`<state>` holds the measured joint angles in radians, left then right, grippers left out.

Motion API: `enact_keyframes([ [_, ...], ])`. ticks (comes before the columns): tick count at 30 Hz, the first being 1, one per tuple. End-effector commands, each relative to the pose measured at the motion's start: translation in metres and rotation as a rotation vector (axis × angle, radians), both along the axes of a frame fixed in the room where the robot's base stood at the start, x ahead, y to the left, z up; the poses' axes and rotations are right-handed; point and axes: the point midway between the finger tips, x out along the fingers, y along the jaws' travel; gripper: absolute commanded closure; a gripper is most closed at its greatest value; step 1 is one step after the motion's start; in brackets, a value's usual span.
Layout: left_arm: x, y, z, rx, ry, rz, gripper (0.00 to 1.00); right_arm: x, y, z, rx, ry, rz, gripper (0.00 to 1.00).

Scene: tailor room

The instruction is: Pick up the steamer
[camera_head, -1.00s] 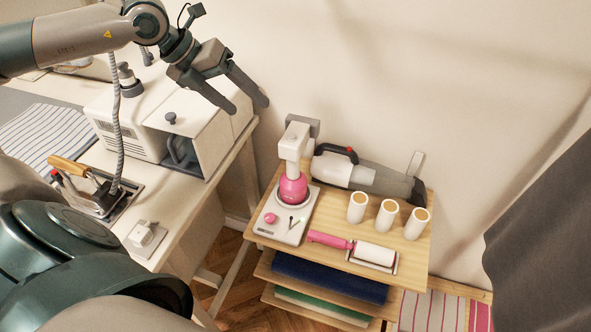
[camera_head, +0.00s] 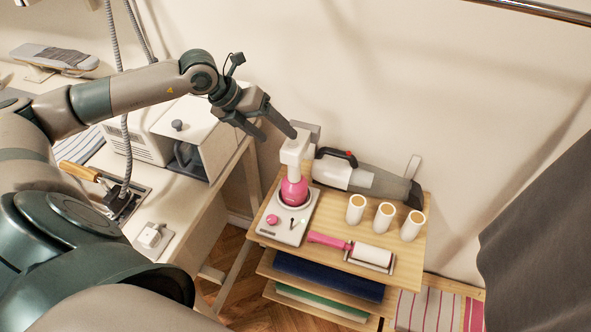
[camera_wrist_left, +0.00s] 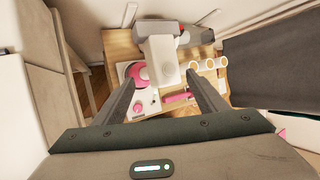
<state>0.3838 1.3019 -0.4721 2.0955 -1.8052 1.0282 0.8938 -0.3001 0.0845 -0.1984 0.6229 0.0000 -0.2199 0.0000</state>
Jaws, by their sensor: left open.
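The steamer (camera_head: 294,151) stands upright at the left of the wooden shelf's top. It has a white head and a pink lower body, and sits in a white base (camera_head: 284,226). My left gripper (camera_head: 279,137) is open and empty, just above and left of the steamer's head. In the left wrist view the white steamer head (camera_wrist_left: 160,62) shows between and beyond the open fingers (camera_wrist_left: 162,78). I cannot tell whether a finger touches it. My right gripper is not in view.
The wooden shelf (camera_head: 408,257) also holds a grey handheld vacuum (camera_head: 363,178), three white cylinders (camera_head: 384,217) and a pink-handled lint roller (camera_head: 350,247). A table with a white machine (camera_head: 198,140) stands at the left. A dark cloth (camera_head: 535,240) hangs at the right.

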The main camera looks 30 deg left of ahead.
Motion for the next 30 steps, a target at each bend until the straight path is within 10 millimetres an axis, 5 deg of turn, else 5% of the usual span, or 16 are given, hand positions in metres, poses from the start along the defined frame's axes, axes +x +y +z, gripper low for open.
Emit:
enact_keyframes([
  [7, 0.01, -0.007, -0.017, -0.001, 0.0, 0.0, 0.34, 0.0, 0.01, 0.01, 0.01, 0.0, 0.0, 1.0],
  [20, 0.011, -0.008, -0.019, 0.0, 0.0, 0.0, 0.34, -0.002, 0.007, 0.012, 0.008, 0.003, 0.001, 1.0],
  [30, 0.028, -0.02, -0.035, -0.002, 0.001, 0.001, 0.34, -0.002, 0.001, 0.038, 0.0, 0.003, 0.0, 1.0],
])
